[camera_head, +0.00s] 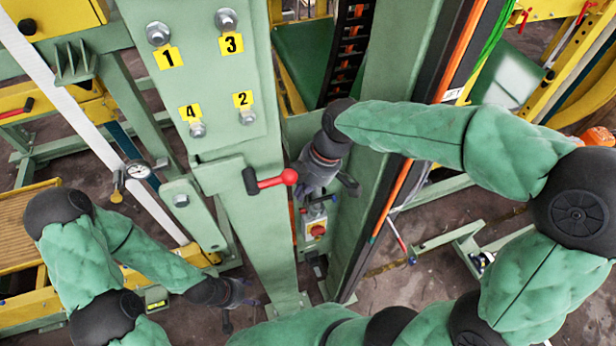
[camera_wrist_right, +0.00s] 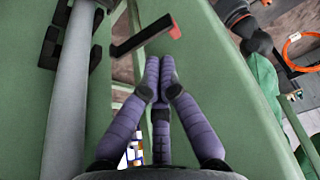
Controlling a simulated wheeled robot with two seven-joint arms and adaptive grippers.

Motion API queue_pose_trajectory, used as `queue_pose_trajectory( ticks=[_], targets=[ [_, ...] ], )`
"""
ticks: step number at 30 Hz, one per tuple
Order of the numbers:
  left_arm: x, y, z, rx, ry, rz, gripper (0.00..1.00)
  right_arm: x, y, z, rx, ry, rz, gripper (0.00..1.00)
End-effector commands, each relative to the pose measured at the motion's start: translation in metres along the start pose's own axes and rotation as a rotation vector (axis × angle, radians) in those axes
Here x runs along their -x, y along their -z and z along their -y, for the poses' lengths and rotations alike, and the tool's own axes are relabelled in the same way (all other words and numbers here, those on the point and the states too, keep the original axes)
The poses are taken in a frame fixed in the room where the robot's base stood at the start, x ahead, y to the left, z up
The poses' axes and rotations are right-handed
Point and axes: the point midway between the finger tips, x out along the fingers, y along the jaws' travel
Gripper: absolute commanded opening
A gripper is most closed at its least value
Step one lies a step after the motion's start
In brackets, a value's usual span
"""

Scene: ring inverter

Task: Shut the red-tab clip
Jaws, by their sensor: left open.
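A black bar with a red tab (camera_wrist_right: 147,36) stands out from a green surface in the right wrist view; I take it for the clip. In the head view, a black-handled lever with a red ball (camera_head: 272,181) is on the green column; I cannot tell if it is the same part. My right gripper (camera_head: 318,182) is beside the column, right of the red ball. In the wrist view its purple fingers (camera_wrist_right: 153,68) meet at the tips, just below the black bar, with nothing visible between them. My left gripper (camera_head: 238,296) is open and empty, low beside the column.
A green plate with bolts numbered 1 to 4 (camera_head: 205,70) is above the lever. A grey box with a red button (camera_head: 316,229) is below my right gripper. Orange cables (camera_head: 393,197) run down to its right. A round gauge (camera_head: 138,170) is at the left.

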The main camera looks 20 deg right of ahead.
Motion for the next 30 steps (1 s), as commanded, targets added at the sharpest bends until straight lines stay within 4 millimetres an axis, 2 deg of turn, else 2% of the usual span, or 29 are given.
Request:
queue_pose_trajectory(
  ticks=[4, 9, 30],
  targets=[
    [0.003, 0.000, -0.001, 0.000, 0.000, 0.000, 0.61, -0.017, 0.000, 0.000, 0.000, 0.002, 0.001, 0.00],
    [0.004, 0.000, -0.001, 0.000, 0.000, 0.001, 0.61, -0.026, 0.000, 0.000, 0.000, -0.001, 0.000, 0.00],
    [-0.001, 0.000, 0.000, 0.000, 0.000, 0.000, 0.61, -0.026, -0.003, 0.001, 0.052, 0.016, 0.000, 0.00]
  ],
)
